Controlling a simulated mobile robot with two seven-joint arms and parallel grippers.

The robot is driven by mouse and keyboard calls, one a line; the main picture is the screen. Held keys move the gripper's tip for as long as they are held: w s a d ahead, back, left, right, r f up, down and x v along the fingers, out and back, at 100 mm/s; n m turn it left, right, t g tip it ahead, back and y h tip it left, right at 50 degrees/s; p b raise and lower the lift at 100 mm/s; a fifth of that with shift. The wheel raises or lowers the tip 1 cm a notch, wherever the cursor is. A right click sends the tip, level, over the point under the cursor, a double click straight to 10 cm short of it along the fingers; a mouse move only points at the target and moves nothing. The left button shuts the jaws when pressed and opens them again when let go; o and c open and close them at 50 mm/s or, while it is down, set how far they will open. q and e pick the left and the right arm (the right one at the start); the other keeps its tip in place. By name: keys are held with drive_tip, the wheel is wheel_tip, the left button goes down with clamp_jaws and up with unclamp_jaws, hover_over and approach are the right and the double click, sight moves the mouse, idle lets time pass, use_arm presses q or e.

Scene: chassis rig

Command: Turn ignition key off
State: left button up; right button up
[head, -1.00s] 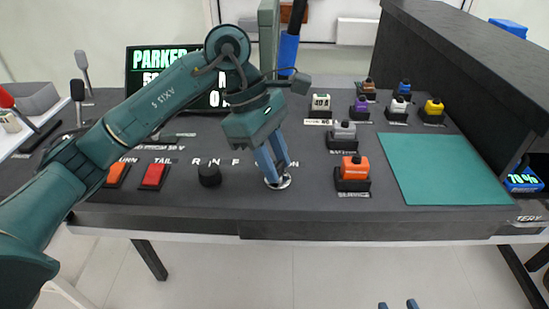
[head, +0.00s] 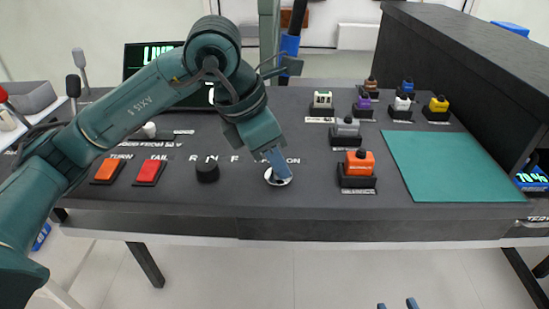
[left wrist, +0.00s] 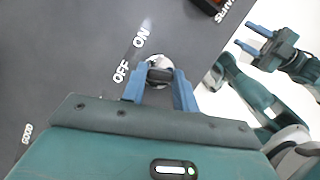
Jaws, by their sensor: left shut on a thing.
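The ignition switch (head: 283,178) is a round silver plate on the dark console, left of the orange block. The left wrist view shows it too, with a dark key (left wrist: 160,75) standing on it, beside the printed words OFF and ON. My left gripper (head: 277,164) comes down onto it with its wrist tilted. Its two blue fingers (left wrist: 160,84) are on either side of the key and shut on it. They hide part of the key and plate. My right gripper (head: 398,304) shows only blue fingertips at the bottom edge; the left wrist view shows its fingers apart, empty.
A black knob (head: 207,168) and red (head: 149,172) and orange (head: 108,170) switches lie left of the key. An orange block (head: 359,165) in a holder stands to its right, then a bare green mat (head: 450,165). A partly hidden display (head: 150,60) stands behind.

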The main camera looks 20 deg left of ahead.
use_arm(q)
drive_tip(key=shift+n+t, duration=0.3)
drive_tip(key=shift+n, duration=0.5)
use_arm(e)
drive_tip(key=shift+a+f, duration=0.15)
drive_tip(key=shift+f, duration=0.05)
use_arm(q)
drive_tip(key=shift+y, duration=0.3)
use_arm(e)
drive_tip(key=shift+r+t, duration=0.15)
drive_tip(key=shift+t, duration=0.15)
use_arm(q)
drive_tip(key=o, duration=1)
use_arm(e)
drive_tip(key=shift+r, duration=0.1)
use_arm(q)
drive_tip(key=shift+p+v, duration=1.2)
drive_tip(key=shift+v, duration=5.45)
use_arm(e)
drive_tip(key=shift+s+d+r+m+g, duration=0.3)
drive_tip(key=shift+s+g, duration=0.15)
drive_tip(key=shift+g, duration=0.35)
